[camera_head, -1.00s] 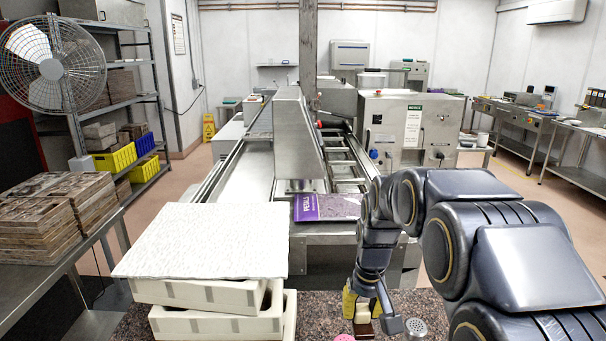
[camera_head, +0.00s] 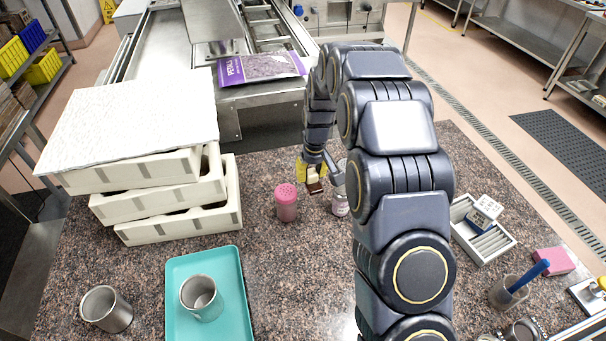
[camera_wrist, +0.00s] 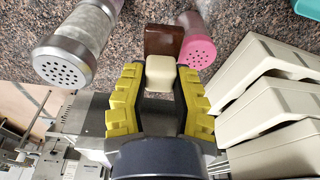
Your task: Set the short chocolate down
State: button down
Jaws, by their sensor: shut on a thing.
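The chocolate, a small block with a brown part (camera_head: 314,187) and a cream part (camera_wrist: 160,73), is at the yellow fingertips of my gripper (camera_head: 310,174). In the wrist view my gripper (camera_wrist: 153,82) has its fingers on both sides of the cream part. The brown part (camera_wrist: 163,41) lies just beyond the fingertips. I cannot tell how the two parts join, or whether the brown part touches the counter. The speckled counter (camera_head: 262,260) is beneath.
A pink shaker (camera_head: 286,203) stands left of my gripper and a metal-topped shaker (camera_head: 340,203) close right. Stacked cream moulds (camera_head: 180,205) stand further left. A teal tray (camera_head: 245,315) holds a metal cup (camera_head: 201,298). Counter between tray and shakers is clear.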

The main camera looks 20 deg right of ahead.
jog(key=shift+w+d+f, duration=0.15)
jog(key=shift+d+f, duration=0.1)
jog(key=shift+f, duration=0.2)
jog(key=shift+w+d+f, duration=0.25)
jog(key=shift+w+f, duration=1.25)
jog(key=shift+w, duration=0.7)
jog(key=shift+w+d+f, duration=0.3)
jog(key=shift+w+f, duration=1.2)
jog(key=shift+w, duration=0.7)
jog(key=shift+w+d+f, duration=0.25)
jog(key=shift+w+f, duration=1.25)
jog(key=shift+w, duration=0.7)
jog(key=shift+w, duration=0.1)
jog(key=shift+w+f, duration=0.2)
jog(key=shift+f, duration=1.55)
jog(key=shift+f, duration=0.15)
